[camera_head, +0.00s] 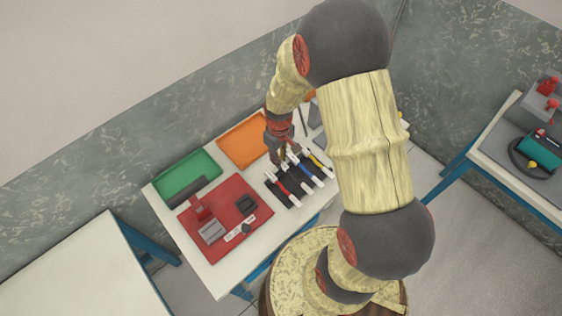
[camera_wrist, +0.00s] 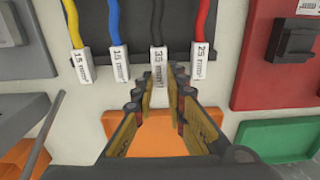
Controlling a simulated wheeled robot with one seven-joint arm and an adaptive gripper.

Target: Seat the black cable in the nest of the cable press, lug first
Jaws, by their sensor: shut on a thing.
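The black cable (camera_wrist: 158,22) lies in the dark cable rack (camera_wrist: 183,28), between the blue and red cables, with a white tag marked 35 at its end. In the wrist view my gripper (camera_wrist: 160,78) has its fingers on both sides of the end beyond that tag, shut on it. The head view shows my gripper (camera_head: 281,158) at the upper end of the rack. A red board (camera_head: 238,248) left of the rack carries a grey block (camera_head: 211,232) with a red part and a dark block (camera_head: 246,205). I cannot tell which is the press nest.
Yellow (camera_wrist: 75,22), blue (camera_wrist: 115,25) and red (camera_wrist: 206,20) cables lie close beside the black one. An orange tray (camera_head: 243,145) and a green tray (camera_head: 187,175) stand along the back. Another table with equipment (camera_head: 540,150) is at the right.

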